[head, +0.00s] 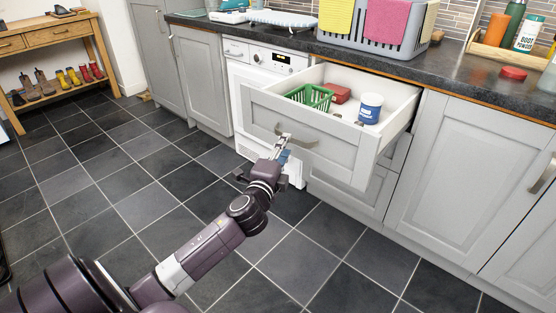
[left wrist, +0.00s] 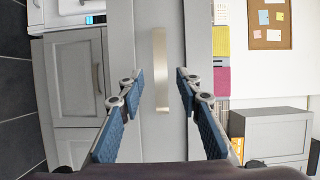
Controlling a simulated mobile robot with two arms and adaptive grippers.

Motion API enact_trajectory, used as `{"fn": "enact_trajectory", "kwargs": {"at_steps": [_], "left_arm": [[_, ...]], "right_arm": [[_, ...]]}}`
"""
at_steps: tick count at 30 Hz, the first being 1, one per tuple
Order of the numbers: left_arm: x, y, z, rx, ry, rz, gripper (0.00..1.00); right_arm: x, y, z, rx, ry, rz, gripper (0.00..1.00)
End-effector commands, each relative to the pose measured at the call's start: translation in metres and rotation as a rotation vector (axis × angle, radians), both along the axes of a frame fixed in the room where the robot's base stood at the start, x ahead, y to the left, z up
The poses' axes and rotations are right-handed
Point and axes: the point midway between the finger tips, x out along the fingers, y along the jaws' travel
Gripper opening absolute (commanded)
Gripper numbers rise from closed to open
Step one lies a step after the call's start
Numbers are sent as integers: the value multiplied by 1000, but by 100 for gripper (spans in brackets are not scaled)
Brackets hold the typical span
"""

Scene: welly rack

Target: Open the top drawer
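The grey top drawer (head: 312,130) stands well out from the cabinet, with its inside showing. Its metal bar handle (head: 300,143) is on the drawer front and also shows in the left wrist view (left wrist: 161,70). My left gripper (head: 283,143) is at the left end of the handle in the head view. In the left wrist view my left gripper (left wrist: 157,82) is open, its blue-padded fingers apart on either side of the handle's line. Neither finger visibly presses on the handle. My right gripper is in neither view.
The drawer holds a green basket (head: 310,97), a red item (head: 338,93) and a blue-and-white tub (head: 370,108). A white washing machine (head: 262,62) stands left of it. The worktop (head: 400,68) carries a grey basket. The tiled floor (head: 120,165) is clear at left.

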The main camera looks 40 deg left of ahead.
Motion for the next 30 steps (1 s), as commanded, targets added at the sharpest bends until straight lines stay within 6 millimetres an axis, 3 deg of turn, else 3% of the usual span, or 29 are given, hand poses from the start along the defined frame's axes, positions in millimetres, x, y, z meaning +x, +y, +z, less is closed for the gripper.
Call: {"fn": "enact_trajectory", "kwargs": {"at_steps": [6, 12, 30], "left_arm": [[-41, -14, -1, -1, 2, -1, 32], [-61, -20, -1, 1, 1, 0, 32], [-66, -22, 0, 1, 0, -1, 32]], "right_arm": [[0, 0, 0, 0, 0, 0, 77], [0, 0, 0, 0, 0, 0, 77], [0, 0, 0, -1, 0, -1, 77]]}}
